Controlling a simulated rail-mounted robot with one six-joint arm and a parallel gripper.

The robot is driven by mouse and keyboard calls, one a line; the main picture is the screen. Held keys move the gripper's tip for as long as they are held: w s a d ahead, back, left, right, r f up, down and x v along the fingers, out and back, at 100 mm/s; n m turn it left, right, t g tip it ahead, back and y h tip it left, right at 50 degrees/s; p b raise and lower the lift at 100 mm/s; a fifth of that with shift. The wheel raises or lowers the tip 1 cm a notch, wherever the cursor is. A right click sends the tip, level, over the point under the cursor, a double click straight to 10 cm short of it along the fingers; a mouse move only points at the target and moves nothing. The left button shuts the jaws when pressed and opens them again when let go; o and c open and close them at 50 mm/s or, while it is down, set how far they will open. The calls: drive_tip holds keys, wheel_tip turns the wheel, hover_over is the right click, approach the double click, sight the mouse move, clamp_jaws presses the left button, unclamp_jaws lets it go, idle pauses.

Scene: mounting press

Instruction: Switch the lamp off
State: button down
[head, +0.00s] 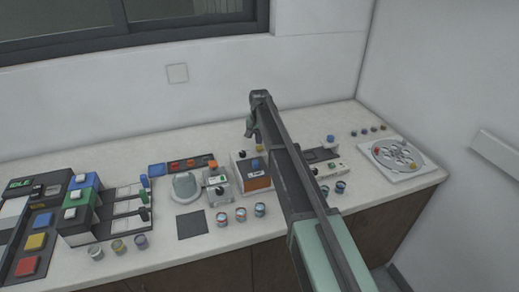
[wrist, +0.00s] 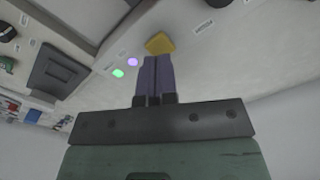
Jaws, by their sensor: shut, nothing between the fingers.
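In the wrist view my gripper (wrist: 153,60) is shut, its two purple fingers side by side with nothing between them. A yellow square button (wrist: 160,43) shows right at the fingertips; I cannot tell whether they touch it. A lit green light (wrist: 118,73) and a lit purple light (wrist: 133,62) are on the same pale panel, left of the fingers. I cannot tell which of these, if any, is the lamp. In the head view my arm reaches over the counter and its fingers are not clearly seen.
Coloured-button panels (head: 35,241) stand at left. A dark square mat (head: 192,225) lies bare in front.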

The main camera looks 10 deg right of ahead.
sight(259, 147)
idle(0.5)
drive_tip(key=shift+f+b, duration=1.55)
drive_tip(key=shift+r+p, duration=1.6)
wheel_tip(259, 147, up, 5)
drive_tip(key=p, duration=0.5)
drive_tip(key=shift+r, duration=0.1)
